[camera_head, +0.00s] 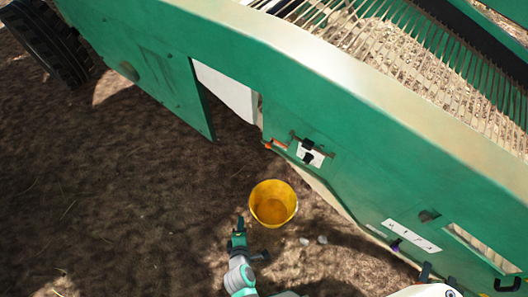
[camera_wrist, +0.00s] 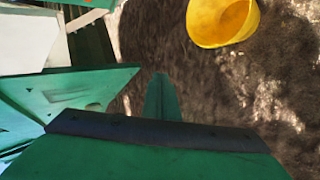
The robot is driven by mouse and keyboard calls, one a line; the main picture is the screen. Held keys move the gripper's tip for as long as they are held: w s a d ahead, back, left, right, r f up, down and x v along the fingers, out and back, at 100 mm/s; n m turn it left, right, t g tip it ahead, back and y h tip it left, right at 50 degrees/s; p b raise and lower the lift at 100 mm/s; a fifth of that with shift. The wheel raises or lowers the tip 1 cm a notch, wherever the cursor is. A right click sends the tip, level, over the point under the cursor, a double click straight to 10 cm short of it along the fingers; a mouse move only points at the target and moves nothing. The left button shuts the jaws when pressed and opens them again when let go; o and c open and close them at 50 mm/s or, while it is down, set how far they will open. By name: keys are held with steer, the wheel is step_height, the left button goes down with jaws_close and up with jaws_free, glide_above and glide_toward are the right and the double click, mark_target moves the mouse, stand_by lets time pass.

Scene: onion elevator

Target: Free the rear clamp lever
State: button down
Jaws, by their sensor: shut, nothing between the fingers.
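The green machine side panel (camera_head: 340,125) carries a white plate with black fittings (camera_head: 309,151). A small orange-red lever-like part (camera_head: 278,144) sits just left of that plate. A second white marked plate (camera_head: 412,237) with a small purple part (camera_head: 395,245) is lower right. I cannot tell which part is the rear clamp lever. My gripper (camera_head: 239,222) is shut and empty, over the soil left of the panel and apart from these fittings. In the wrist view my gripper's green fingers (camera_wrist: 160,95) point over soil.
A yellow bucket (camera_head: 273,204) stands on the soil between my gripper and the panel; it also shows in the wrist view (camera_wrist: 222,22). An open green door (camera_head: 180,84) juts out at upper left, by a black wheel (camera_head: 45,40). Open soil lies left.

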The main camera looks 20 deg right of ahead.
steer(key=w+d+r+n+g+h, duration=0.1)
steer(key=w+d+n+h, duration=0.2)
steer(key=w, duration=0.7)
steer(key=w+d+r+n+g+h, duration=0.1)
steer(key=w+d+r+n+h, duration=0.1)
steer(key=w+d+n, duration=0.4)
steer(key=w+d+h, duration=0.1)
steer(key=w, duration=0.3)
steer(key=shift+w+n+h, duration=0.3)
steer(key=shift+w+h, duration=0.05)
steer(key=shift+h, duration=0.05)
steer(key=w+d+f, duration=0.1)
steer(key=w+d, duration=0.4)
steer(key=d, duration=0.2)
steer(key=shift+w+d, duration=0.15)
steer(key=shift+w, duration=0.25)
